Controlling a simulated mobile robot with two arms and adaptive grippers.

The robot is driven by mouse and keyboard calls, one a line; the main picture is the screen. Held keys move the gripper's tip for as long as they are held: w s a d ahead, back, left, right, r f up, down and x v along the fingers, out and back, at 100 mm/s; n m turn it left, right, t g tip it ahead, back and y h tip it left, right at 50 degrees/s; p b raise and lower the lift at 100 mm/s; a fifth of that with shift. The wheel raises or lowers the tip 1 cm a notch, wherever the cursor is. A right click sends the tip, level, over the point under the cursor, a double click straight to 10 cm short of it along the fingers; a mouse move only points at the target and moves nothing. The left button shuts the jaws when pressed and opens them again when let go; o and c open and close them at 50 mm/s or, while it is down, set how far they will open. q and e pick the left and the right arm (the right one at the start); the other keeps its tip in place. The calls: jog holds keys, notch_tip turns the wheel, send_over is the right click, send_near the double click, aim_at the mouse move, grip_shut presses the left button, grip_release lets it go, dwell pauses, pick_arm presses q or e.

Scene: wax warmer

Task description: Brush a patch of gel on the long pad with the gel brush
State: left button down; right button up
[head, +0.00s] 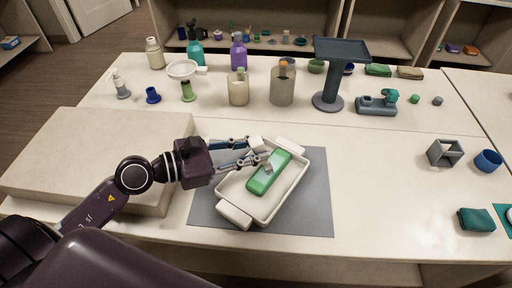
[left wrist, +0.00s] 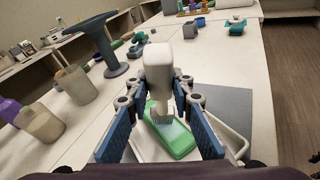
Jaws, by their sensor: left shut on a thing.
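The long green pad (head: 264,181) lies in a white tray (head: 235,214). The pad's upper end looks lighter; I cannot tell whether that is gel. My left gripper (head: 262,151) is over the tray's left side, shut on the white gel brush (head: 255,142). In the left wrist view the brush (left wrist: 158,68) stands between the two blue-padded fingers, its pale bristles pointing down over the green pad (left wrist: 178,142). The bristles appear to touch the pad or be just above it. The fingers partly hide the tray. My right gripper is not in view.
The tray sits on a grey mat (head: 315,215). A large beige block (head: 80,150) lies at left, under my left arm. Bottles, a dark stand (head: 330,102) and a grey-blue device (head: 376,106) stand at the back.

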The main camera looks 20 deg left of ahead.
pick_arm(q)
jog(key=shift+s+a, duration=0.1)
jog(key=shift+s, duration=0.3)
jog(key=shift+s+a, duration=0.15)
jog(key=shift+s, duration=0.5)
jog(key=shift+b, duration=0.3)
jog(key=shift+s+a, duration=0.15)
jog(key=shift+s, duration=0.45)
jog(key=shift+f+b, duration=0.1)
jog(key=shift+b, duration=0.2)
